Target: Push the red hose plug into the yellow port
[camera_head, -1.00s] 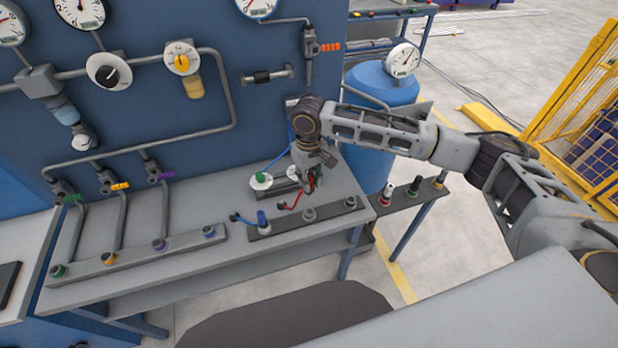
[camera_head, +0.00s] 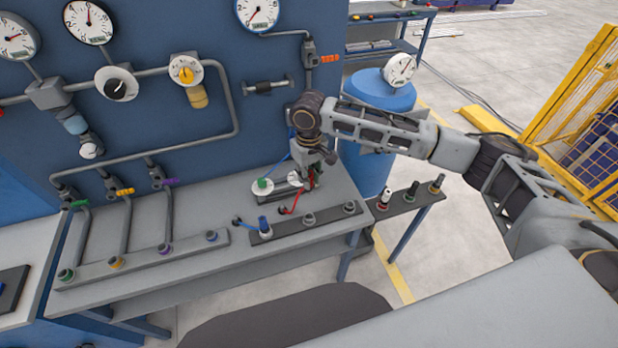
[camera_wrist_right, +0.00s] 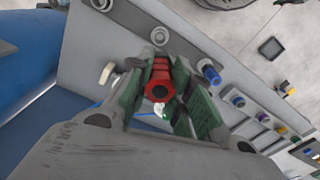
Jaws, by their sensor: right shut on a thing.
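The red hose plug (camera_wrist_right: 160,82) is between the fingers of my right gripper (camera_head: 313,182), which is shut on it above the bench. In the right wrist view the gripper (camera_wrist_right: 160,100) has a green-edged finger on each side of the plug. A red hose (camera_head: 292,207) shows below and left of the gripper in the head view. The yellow port (camera_head: 116,262) is on the long grey strip at the bench's front left, between the green port (camera_head: 66,274) and the purple port (camera_head: 165,248). The plug is well to the right of it, apart. My left gripper is not in view.
A dark strip (camera_head: 330,216) with a blue plug (camera_head: 264,226) and grey sockets lies in front of my right gripper. A green plug (camera_head: 263,185) on a white disc is beside it. The panel with pipes and gauges (camera_head: 88,22) rises behind the bench.

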